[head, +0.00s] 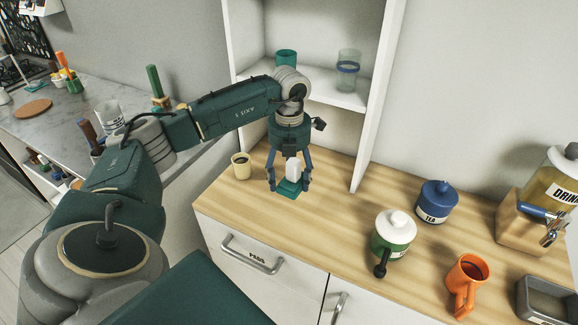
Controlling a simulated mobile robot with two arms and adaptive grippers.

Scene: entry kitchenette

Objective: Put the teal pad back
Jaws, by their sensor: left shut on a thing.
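The teal pad (289,188) is a small flat teal piece low between the fingertips of my left gripper (288,184). A white upright block (292,167) shows just above it between the fingers; I cannot tell whether the two are one thing. The gripper points down over the wooden counter (335,218), shut on the pad. I cannot tell whether the pad touches the counter. A drawer (262,258) labelled "PADS" is shut in the white front below. My right gripper is not in view.
A cream cup (241,166) stands left of the gripper. To the right are a green pot (393,236), a blue TEA jar (436,203), an orange mug (467,282), a drink dispenser (548,205) and a grey tray (545,300). An open shelf (337,95) rises behind.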

